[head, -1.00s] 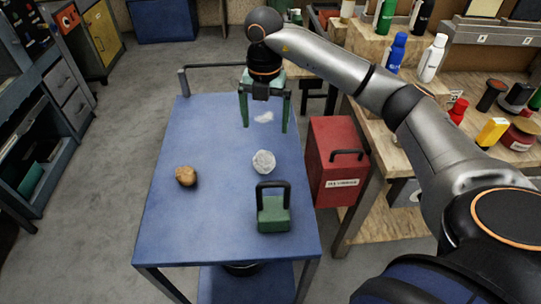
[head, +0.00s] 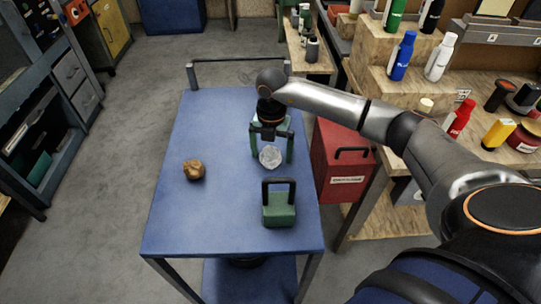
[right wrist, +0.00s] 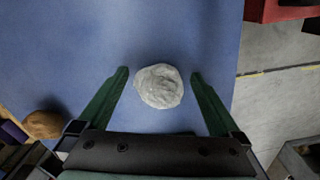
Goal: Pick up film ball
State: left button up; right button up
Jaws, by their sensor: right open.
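The film ball (head: 270,157), a crumpled whitish translucent lump, lies on the blue table (head: 220,220) right of its middle. It also shows in the right wrist view (right wrist: 159,86), between the tips of the two green fingers with a gap on each side. My right gripper (head: 271,158) is open and comes down over the ball from the far side. The fingers do not appear to touch the ball. My left gripper is out of view.
A brown lump (head: 194,170) lies on the table to the left. A green block with a dark handle (head: 279,208) stands just nearer than the ball. A red box (head: 343,165) stands beside the table's right edge. The table's left part is mostly clear.

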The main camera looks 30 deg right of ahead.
jog(key=c, duration=1.4)
